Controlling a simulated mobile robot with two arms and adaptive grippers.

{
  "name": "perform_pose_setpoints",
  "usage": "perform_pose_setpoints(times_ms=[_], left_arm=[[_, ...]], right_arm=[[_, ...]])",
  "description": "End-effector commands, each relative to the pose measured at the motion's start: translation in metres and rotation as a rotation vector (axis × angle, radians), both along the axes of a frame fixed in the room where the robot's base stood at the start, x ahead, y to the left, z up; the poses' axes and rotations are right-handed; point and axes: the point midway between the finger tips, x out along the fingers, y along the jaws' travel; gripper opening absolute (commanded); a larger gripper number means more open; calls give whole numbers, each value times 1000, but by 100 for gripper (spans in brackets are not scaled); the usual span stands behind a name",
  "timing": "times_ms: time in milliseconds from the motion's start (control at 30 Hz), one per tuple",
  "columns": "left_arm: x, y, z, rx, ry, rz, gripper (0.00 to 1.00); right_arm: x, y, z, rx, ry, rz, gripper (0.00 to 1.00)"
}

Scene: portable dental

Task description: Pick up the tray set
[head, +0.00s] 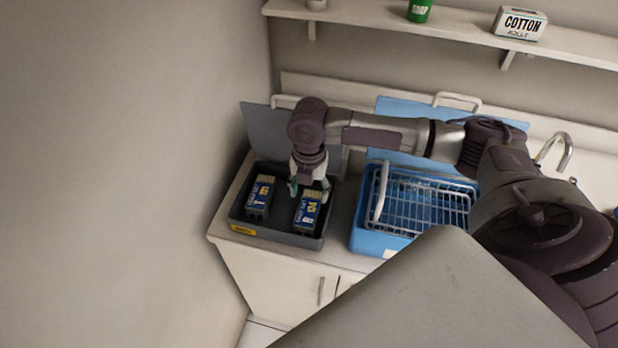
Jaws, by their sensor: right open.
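Two blue packs with yellowish tops and printed labels, which may be the tray sets, stand in a dark grey open case on the counter at the left. One pack (259,196) is at the left of the case (266,238), the other pack (307,211) at the right. My right gripper (309,190) points down into the case, open, right at the top of the right-hand pack. Its fingers are small in view, and I cannot tell whether they touch the pack. My left gripper is not in view.
A blue box (373,243) with a wire basket (428,205) stands just right of the case. Raised lids stand behind both. A wall closes off the left. A shelf above holds a cotton box (519,23) and a green container (419,10).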

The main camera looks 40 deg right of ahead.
Motion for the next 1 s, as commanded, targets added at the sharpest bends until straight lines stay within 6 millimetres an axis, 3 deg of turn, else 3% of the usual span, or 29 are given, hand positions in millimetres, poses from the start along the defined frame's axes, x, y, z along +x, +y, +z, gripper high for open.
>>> perform_pose_setpoints(times_ms=[167, 500, 767, 1000], left_arm=[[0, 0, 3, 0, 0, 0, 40], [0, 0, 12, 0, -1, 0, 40], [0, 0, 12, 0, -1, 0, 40], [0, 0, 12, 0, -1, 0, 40]], right_arm=[[0, 0, -12, 0, 1, -1, 64], [0, 1, -58, 0, 0, 0, 64], [0, 0, -62, 0, -1, 0, 64], [0, 0, -62, 0, -1, 0, 25]])
